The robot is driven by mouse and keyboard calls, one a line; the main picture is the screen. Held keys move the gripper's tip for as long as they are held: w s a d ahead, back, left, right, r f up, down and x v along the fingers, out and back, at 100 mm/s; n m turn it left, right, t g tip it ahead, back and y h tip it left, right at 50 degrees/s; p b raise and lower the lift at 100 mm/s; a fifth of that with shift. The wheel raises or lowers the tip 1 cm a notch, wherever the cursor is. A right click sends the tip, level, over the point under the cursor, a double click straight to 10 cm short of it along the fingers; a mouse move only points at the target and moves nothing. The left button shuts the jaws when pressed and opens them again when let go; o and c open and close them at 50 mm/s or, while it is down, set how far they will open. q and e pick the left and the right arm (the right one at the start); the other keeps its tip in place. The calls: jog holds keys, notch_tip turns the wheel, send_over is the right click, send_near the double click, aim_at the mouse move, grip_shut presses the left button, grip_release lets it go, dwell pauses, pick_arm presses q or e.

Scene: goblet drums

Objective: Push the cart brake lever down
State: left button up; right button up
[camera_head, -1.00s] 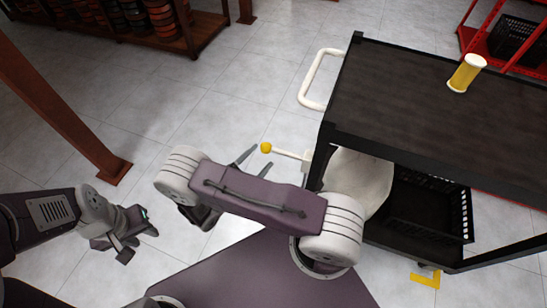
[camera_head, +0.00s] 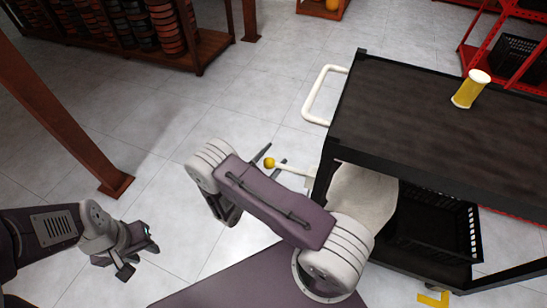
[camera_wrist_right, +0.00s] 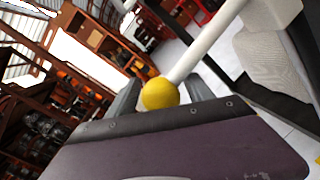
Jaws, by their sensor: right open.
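The cart brake lever is a pale rod (camera_head: 288,169) with a yellow ball knob (camera_head: 269,163), sticking out to the left from the black cart (camera_head: 432,88) below its top. My right gripper (camera_head: 270,157) is open at the knob, its fingers partly hidden by my own arm. In the right wrist view the yellow knob (camera_wrist_right: 159,94) sits between the two grey fingers, and the rod runs up to the right. I cannot tell whether the fingers touch it. My left gripper (camera_head: 138,255) hangs empty at the lower left, away from the cart; its jaw opening is unclear.
The cart has a white handle (camera_head: 322,96), a yellow drum-like object (camera_head: 471,88) on top and a black crate (camera_head: 440,222) below. A brown post (camera_head: 62,112) stands at left, shelves (camera_head: 130,35) at the back. Floor between post and cart is clear.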

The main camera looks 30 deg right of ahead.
grip_shut()
jog(key=f+n+b, duration=0.1)
jog(key=f+n, duration=0.1)
jog(key=f+n+b, duration=0.1)
jog(key=s+d+f+n+b, duration=0.1)
jog(key=f+n, duration=0.1)
jog(key=shift+s+f+n+t+h+b, duration=0.1)
jog(key=shift+f+n+t+h+b, duration=0.2)
jog(key=shift+t+b, duration=0.1)
grip_release()
